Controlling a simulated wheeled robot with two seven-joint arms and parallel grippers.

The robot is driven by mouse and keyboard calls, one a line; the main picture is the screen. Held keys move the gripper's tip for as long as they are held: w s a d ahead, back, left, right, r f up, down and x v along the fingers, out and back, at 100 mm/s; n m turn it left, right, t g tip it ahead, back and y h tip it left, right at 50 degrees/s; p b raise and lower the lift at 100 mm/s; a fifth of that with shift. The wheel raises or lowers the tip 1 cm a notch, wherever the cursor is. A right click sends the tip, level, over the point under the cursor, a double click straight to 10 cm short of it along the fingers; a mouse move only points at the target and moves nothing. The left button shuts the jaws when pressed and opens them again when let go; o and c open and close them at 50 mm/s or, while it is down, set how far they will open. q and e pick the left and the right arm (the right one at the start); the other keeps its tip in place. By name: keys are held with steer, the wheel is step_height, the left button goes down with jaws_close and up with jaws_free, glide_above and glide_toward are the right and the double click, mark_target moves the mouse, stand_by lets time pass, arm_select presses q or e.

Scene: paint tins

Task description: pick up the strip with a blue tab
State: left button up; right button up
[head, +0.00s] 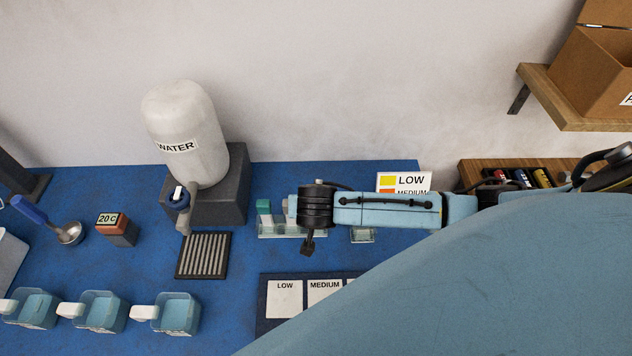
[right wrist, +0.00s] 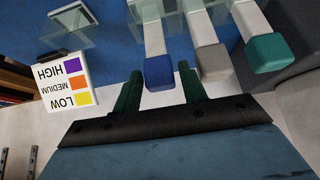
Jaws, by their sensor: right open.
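In the right wrist view, the strip with a blue tab (right wrist: 158,73) stands in a clear holder, its white shaft running to the top edge. Strips with a grey tab (right wrist: 213,62) and a teal tab (right wrist: 268,53) stand to its right. My right gripper (right wrist: 160,92) is open, its dark green fingers either side of the blue tab's near end; contact cannot be told. In the head view, my right gripper (head: 307,243) is over the clear holder (head: 270,234), where the teal tab (head: 264,207) shows. My arm hides the blue tab there. My left gripper is not in view.
A colour chart (head: 404,182) stands right of the holder. A water tank (head: 187,130) on a dark block and a ridged drain mat (head: 203,256) lie to the left. A labelled LOW/MEDIUM mat (head: 265,318) is in front. Several blue-clear scoops (head: 178,316) line the front left.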

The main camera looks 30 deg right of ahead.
steer(key=shift+x, duration=1.8)
steer(key=c, duration=0.7)
